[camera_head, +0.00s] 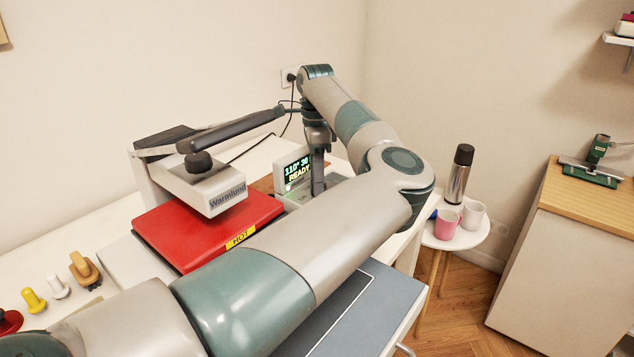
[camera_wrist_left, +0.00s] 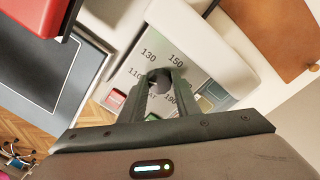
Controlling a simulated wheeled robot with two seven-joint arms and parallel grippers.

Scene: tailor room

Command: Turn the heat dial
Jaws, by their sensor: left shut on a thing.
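The heat press (camera_head: 214,192), labelled Warmlund, stands on the table with its red HOT-marked platen (camera_head: 205,232). Its control box has a lit display (camera_head: 297,172) reading 110° 30 READY. My left gripper (camera_head: 318,187) reaches down onto the control box beside the display. In the left wrist view, my left gripper (camera_wrist_left: 158,82) is shut on the small dark dial (camera_wrist_left: 158,76) at the panel's middle. Numbers 110, 130, 150 and 190 show around the dial. The fingers hide part of the dial, so its pointer cannot be read. My right gripper is not in view.
The press handle (camera_head: 235,128) rises left of my arm. Several stamps, including a yellow one (camera_head: 34,301), stand at the table's left. A blue-grey mat (camera_head: 352,322) lies at the front. A side table (camera_head: 470,240) holds a flask (camera_head: 459,175) and cups.

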